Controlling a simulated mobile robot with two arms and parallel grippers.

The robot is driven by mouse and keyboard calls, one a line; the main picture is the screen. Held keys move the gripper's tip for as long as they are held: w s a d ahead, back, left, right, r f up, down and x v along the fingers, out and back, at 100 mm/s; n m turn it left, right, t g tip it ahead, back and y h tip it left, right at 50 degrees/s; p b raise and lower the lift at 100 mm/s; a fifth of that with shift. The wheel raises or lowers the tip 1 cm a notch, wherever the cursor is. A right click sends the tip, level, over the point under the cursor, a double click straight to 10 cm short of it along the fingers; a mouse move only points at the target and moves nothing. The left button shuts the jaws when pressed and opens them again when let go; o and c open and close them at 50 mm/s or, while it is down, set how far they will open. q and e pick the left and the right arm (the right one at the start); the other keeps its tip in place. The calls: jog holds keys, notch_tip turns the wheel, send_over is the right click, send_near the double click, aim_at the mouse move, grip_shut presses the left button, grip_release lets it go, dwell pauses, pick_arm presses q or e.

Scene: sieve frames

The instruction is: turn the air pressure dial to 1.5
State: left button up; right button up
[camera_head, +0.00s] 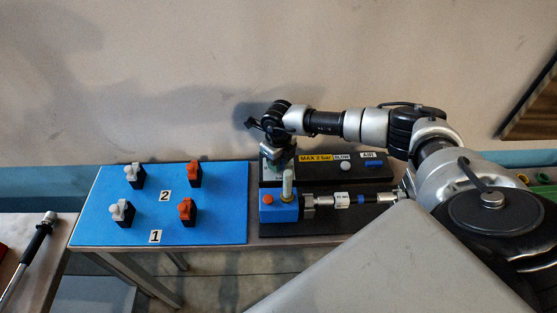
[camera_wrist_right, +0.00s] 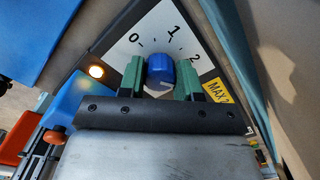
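The air pressure dial is a blue round knob (camera_wrist_right: 160,70) on a white plate (camera_wrist_right: 143,35) marked 0, 1 and 2, in the right wrist view. Its pointer setting is hard to read. My right gripper (camera_wrist_right: 160,78) has its green fingers on either side of the knob, close against it, and appears shut on it. In the head view my right gripper (camera_head: 281,157) points down over the left end of the dark panel (camera_head: 330,172) and hides the dial. My left gripper is not in view.
Left of the panel is a blue board (camera_head: 100,228) with white and orange switches. In front is a blue block (camera_head: 278,212) with an orange button and upright post, joined to a metal fitting (camera_head: 340,200). A yellow "MAX 2 bar" label (camera_head: 316,158) is beside the gripper.

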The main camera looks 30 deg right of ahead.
jog(key=c, duration=0.4)
jog(key=shift+n+b, duration=0.6)
jog(key=shift+b, duration=0.05)
jog(key=shift+f+n+b, duration=0.15)
jog(key=shift+n+b, duration=0.55)
jog(key=shift+n, duration=0.1)
jog(key=n+b, duration=0.4)
jog(key=n, duration=0.1)
jog(key=shift+b, duration=0.3)
jog(key=shift+r+n+b, duration=0.15)
jog(key=shift+n+b, duration=0.55)
jog(key=shift+n, duration=0.3)
jog(key=shift+r+n+b, duration=0.1)
jog(key=shift+n+b, duration=0.55)
jog(key=shift+n, duration=0.35)
jog(key=shift+r, duration=0.1)
jog(key=o, duration=1)
jog(key=shift+c, duration=0.2)
